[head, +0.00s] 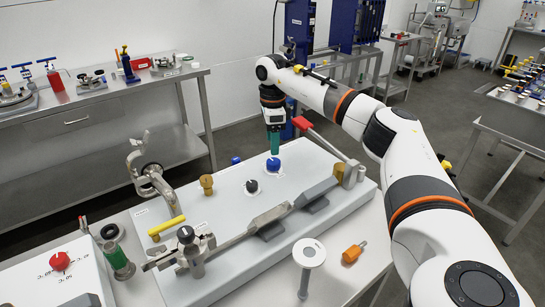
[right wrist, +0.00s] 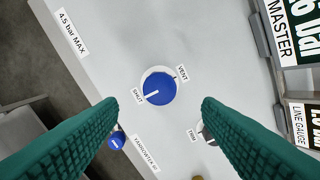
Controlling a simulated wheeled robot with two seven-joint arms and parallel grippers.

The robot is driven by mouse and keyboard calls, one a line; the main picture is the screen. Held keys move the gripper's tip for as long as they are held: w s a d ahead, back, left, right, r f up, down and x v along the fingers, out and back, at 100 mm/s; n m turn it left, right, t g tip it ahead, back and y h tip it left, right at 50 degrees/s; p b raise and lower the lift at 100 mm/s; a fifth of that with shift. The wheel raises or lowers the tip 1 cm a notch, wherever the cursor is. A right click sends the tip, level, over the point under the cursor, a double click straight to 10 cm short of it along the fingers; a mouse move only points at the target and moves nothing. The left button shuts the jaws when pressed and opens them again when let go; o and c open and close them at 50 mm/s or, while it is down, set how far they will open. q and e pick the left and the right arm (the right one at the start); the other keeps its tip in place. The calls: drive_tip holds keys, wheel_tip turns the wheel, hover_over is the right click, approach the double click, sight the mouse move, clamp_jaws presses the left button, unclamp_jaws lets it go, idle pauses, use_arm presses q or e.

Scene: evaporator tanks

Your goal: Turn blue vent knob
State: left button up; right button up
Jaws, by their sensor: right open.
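The blue vent knob (right wrist: 160,87) sits on a white panel in the right wrist view, between printed labels SHUT and VENT. Its white pointer line lies on the SHUT side. In the head view the knob (head: 273,164) is near the panel's far edge. My right gripper (head: 274,143) points down just above it. In the right wrist view its teal fingers (right wrist: 159,104) are spread wide, one to each side of the knob and apart from it. The gripper is empty. My left gripper is not in view.
A smaller blue knob (head: 236,160) and a black knob (head: 252,186) are close by on the white panel (head: 215,222). A red lever handle (head: 302,123) rises right of the gripper. A grey bar mechanism (head: 262,217) and a brass knob (head: 207,184) stand nearer.

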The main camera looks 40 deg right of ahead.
sight(273, 161)
wheel_tip(273, 161, down, 6)
drive_tip(key=shift+f+p, duration=0.2)
drive_tip(key=shift+p, duration=0.2)
drive_tip(key=c, duration=1)
